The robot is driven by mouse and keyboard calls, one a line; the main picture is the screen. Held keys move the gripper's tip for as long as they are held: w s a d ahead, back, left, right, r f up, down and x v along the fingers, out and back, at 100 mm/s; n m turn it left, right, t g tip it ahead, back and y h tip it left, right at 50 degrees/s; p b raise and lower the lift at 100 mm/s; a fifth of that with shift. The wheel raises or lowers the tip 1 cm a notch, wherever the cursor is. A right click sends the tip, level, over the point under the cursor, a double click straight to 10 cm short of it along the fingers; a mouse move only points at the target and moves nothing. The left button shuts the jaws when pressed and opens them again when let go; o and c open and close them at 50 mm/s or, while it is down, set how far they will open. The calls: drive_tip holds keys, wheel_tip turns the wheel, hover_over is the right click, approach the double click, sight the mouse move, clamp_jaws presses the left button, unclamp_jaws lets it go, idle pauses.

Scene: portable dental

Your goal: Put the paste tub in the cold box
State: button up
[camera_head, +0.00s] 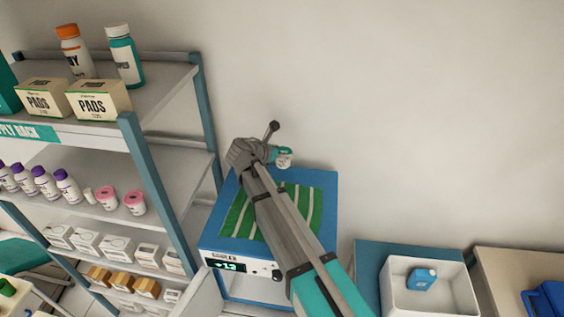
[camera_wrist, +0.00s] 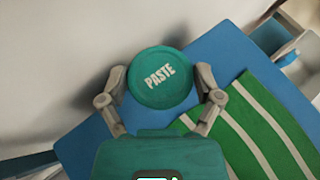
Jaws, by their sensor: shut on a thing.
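The paste tub (camera_wrist: 160,78) has a round teal lid marked PASTE. My gripper (camera_wrist: 163,92) is shut on it, with one finger on each side. In the head view the tub (camera_head: 284,160) is small, with a white body and partly hidden by my gripper (camera_head: 278,152). It is over the back edge of the cold box (camera_head: 325,190), a blue box with a lit display on its front. I cannot tell whether the tub touches the top. A pale panel (camera_head: 204,296) juts out at the box's lower front left, like an open door. My arm hides part of the front.
A green striped cloth (camera_head: 303,208) lies on the cold box's top. A supply rack (camera_head: 150,155) with bottles, boxes and pink-lidded tubs stands close on the left. A white bin (camera_head: 460,292) holding a blue container (camera_head: 422,279) is at the lower right. The wall is close behind.

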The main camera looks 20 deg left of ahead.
sight(282, 160)
drive_tip(key=shift+w+a+f+b, duration=0.1)
drive_tip(key=shift+w+f+b, duration=0.1)
drive_tip(key=shift+f+b, duration=0.25)
drive_tip(key=shift+w+a+f+b, duration=0.1)
drive_tip(key=shift+w+f+b, duration=0.1)
drive_tip(key=shift+f+b, duration=1.35)
drive_tip(key=shift+f, duration=0.1)
drive_tip(key=o, duration=0.9)
